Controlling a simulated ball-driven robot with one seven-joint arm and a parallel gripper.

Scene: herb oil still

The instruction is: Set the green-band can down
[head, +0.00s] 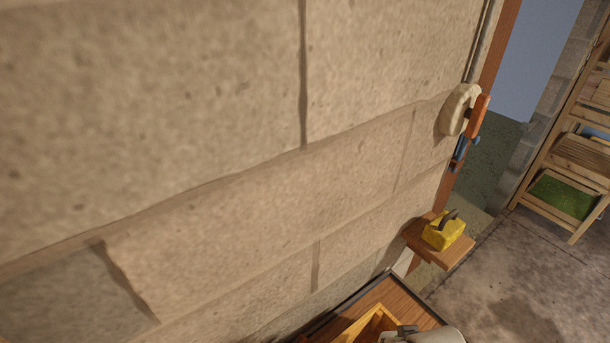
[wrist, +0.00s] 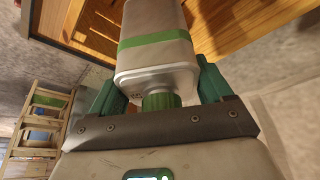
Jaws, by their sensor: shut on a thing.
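The green-band can (wrist: 155,25) is a pale, box-shaped can with a green stripe around it and a green ribbed cap on a short neck. It fills the upper middle of the wrist view, with its cap end toward my palm. My gripper (wrist: 157,85) is shut on it, with one green finger on each side near the cap end. The can's far end is cut off by the frame, so I cannot tell whether it touches anything. In the head view, a pale shape at the bottom edge is too cut off to tell.
A wooden bench top (head: 402,298) with a dark edge shows at the bottom of the head view. A yellow object (head: 443,232) sits on a small wooden ledge (head: 457,252) by the block wall (head: 230,150). A wooden shelf rack (head: 580,150) stands right, across open floor.

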